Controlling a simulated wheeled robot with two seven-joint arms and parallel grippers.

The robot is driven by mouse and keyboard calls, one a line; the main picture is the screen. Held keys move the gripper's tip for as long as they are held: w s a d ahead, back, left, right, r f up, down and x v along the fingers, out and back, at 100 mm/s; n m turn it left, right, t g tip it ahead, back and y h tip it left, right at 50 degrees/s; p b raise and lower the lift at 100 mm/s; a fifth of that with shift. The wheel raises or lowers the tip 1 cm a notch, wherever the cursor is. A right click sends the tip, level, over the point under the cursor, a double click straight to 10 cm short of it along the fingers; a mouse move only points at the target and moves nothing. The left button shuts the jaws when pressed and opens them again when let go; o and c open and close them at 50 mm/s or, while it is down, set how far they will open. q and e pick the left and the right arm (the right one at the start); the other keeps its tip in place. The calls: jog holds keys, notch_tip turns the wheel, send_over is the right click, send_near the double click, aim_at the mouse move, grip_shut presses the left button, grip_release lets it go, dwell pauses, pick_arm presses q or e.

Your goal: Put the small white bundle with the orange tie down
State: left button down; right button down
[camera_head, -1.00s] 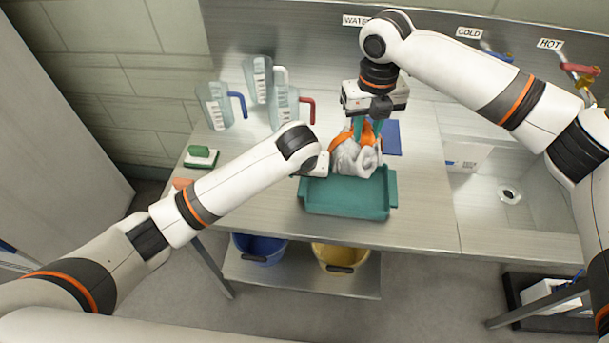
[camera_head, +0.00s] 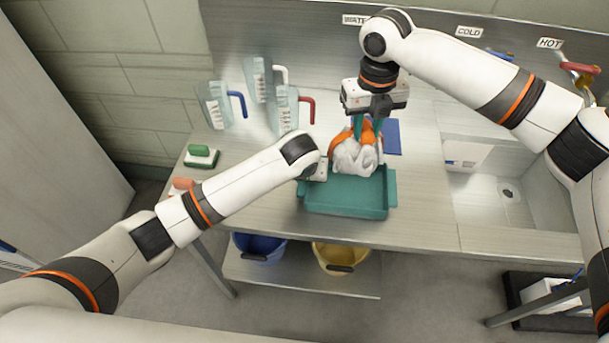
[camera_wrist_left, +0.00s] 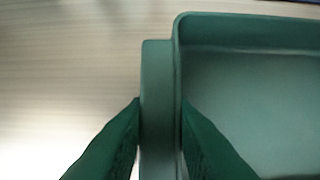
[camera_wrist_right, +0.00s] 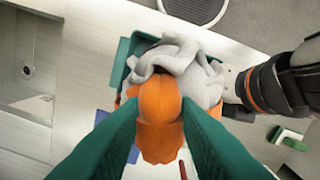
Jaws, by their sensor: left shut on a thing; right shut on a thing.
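The small white bundle (camera_head: 354,158) with its orange tie (camera_head: 341,141) hangs under my right gripper (camera_head: 368,125), over the back edge of a teal tray (camera_head: 345,210). In the right wrist view the right gripper (camera_wrist_right: 160,115) is shut on the orange tie (camera_wrist_right: 160,105), with the white cloth (camera_wrist_right: 180,62) bulging beyond it. I cannot tell if the bundle touches the tray. My left gripper is shut on the tray's left rim (camera_wrist_left: 158,105), with a green finger on each side in the left wrist view (camera_wrist_left: 160,125). The head view hides its fingertips behind the wrist.
Several clear jugs (camera_head: 258,82) stand behind on the left. A green-handled brush (camera_head: 201,155) lies left of the tray. A blue flat item (camera_head: 391,137) is behind the tray. A sink (camera_head: 505,200) is on the right. Blue (camera_head: 260,247) and yellow (camera_head: 340,256) buckets stand below.

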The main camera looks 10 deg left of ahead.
aim_at(376, 141)
pick_arm(q)
jog(key=shift+d, duration=0.25)
pick_arm(e)
jog(key=f+m, duration=0.1)
jog(key=d+f+m, duration=0.2)
jog(key=shift+s+d+f+y, duration=0.15)
jog(key=shift+s+f+y, duration=0.05)
jog(key=shift+s+y, duration=0.15)
pick_arm(q)
jog(key=shift+a, duration=0.1)
pick_arm(e)
notch_tip(376, 141, down, 4)
jog(key=shift+d+r, duration=0.1)
jog(key=shift+w+f, duration=0.1)
jog(key=shift+f, duration=2.6)
pick_arm(q)
jog(key=shift+a, duration=0.1)
pick_arm(e)
jog(key=c, duration=1.1)
grip_release()
jog(key=shift+f, duration=0.1)
jog(key=r, duration=1.2)
jog(key=shift+d+r, duration=0.1)
jog(key=shift+d, duration=0.15)
